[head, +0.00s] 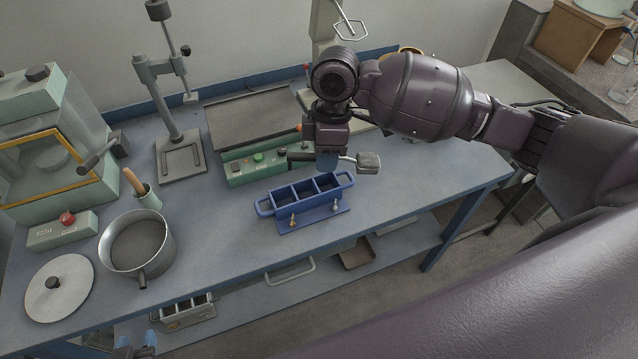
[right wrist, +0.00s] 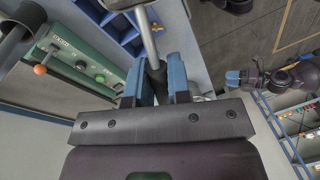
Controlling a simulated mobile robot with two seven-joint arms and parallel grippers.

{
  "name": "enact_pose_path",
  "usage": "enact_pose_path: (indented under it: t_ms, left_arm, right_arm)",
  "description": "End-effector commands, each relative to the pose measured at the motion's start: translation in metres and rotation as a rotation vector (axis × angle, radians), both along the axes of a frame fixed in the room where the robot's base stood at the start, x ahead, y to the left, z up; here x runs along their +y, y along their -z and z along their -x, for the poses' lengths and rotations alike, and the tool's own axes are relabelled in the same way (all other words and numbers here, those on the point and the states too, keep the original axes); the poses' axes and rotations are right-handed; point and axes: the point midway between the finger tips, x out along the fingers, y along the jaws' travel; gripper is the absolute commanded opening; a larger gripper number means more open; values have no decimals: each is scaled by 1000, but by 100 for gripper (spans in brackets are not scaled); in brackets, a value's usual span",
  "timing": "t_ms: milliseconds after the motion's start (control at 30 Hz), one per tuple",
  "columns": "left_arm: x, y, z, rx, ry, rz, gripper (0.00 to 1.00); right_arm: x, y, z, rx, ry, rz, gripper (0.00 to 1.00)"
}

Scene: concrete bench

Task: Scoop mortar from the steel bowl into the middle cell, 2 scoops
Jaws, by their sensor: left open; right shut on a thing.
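The steel bowl (head: 168,240) stands at the left of the bench with grey mortar in it. The blue three-cell mould (head: 330,212) lies mid-bench near the front edge; its cells look blue and empty from here. My right gripper (head: 327,166) is shut on the dark handle of a scoop, above and behind the mould. The scoop's grey head (head: 369,162) points right, beyond the mould's right end; whether it carries mortar I cannot tell. In the right wrist view, the scoop shaft (right wrist: 148,38) runs up from between the fingers. My left gripper (head: 135,351) is open and empty, low at the front edge.
A green control box (head: 262,168) stands behind the mould. A green cup (head: 148,198) with a wooden-handled tool is behind the bowl. A round lid (head: 60,288) lies left of it. A press stand (head: 180,160) stands farther back. The bench right of the mould is clear.

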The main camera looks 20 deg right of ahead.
Motion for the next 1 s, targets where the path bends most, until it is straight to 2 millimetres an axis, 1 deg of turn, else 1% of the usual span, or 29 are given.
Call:
enact_pose_path:
  t_ms: [33, 300, 700, 800, 900, 1000]
  left_arm:
    - [0, 3, 1, 2, 0, 0, 42]
    - [0, 10, 1, 3, 0, -1, 42]
    - [0, 20, 0, 3, 2, -1, 42]
    - [0, 21, -1, 2, 3, -1, 42]
    - [0, 23, -1, 2, 3, -2, 42]
    - [-1, 23, -2, 2, 4, -1, 42]
  right_arm:
    - [3, 3, 0, -4, -92, 6, 0]
    - [12, 19, 5, -22, -642, 32, 0]
    - [20, 43, 12, -76, -1446, 48, 0]
    - [21, 48, 14, -92, -1615, 47, 0]
    - [21, 52, 14, -105, -1745, 44, 0]
    - [20, 54, 15, -114, -1832, 43, 0]
